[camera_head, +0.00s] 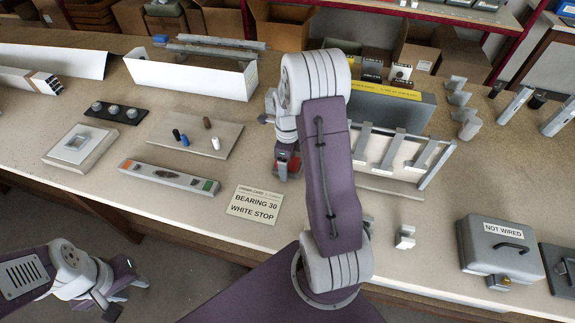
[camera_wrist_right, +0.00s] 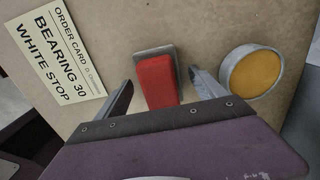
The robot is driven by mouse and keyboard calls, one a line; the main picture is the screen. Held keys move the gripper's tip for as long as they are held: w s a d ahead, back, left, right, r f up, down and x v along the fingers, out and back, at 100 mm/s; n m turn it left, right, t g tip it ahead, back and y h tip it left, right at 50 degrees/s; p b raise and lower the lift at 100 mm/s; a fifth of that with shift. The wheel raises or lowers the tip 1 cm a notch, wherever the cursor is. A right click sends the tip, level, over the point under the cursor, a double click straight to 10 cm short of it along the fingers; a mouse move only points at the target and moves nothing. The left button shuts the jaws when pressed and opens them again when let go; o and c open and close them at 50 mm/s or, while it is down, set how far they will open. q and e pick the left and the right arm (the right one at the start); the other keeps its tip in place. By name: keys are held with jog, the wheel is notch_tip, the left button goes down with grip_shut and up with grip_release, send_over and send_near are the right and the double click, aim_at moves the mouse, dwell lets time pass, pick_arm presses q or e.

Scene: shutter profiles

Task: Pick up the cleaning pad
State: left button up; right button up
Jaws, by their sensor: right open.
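A red block on a grey base, which looks like the cleaning pad (camera_wrist_right: 156,82), lies on the bench in the right wrist view. In the head view a bit of red (camera_head: 294,166) shows beside my right gripper (camera_head: 283,160), mostly covered by the arm. My right gripper (camera_wrist_right: 161,77) is open in the wrist view, one finger on each side of the red block. No firm grip on it shows. My left gripper (camera_head: 128,292) hangs off the bench's front edge at the lower left; its jaw opening is unclear.
A yellow-faced round tin (camera_wrist_right: 252,71) sits close to the right finger. An order card (camera_head: 255,204) reading "BEARING 30 WHITE STOP" lies left of it. A profile rack (camera_head: 400,150) stands to the right, a level (camera_head: 168,177) to the left. A grey "NOT WIRED" case (camera_head: 500,250) is further right.

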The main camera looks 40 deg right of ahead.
jog(key=c, duration=1.5)
notch_tip(320, 180, up, 4)
jog(key=shift+s+r, duration=0.15)
jog(key=shift+r, duration=0.1)
jog(key=s+a+r, duration=0.1)
jog(key=s+r, duration=0.5)
jog(key=s, duration=0.5)
jog(key=shift+s+a+r, duration=0.15)
jog(key=shift+a+r, duration=0.1)
jog(key=o, duration=0.8)
jog(key=c, duration=0.6)
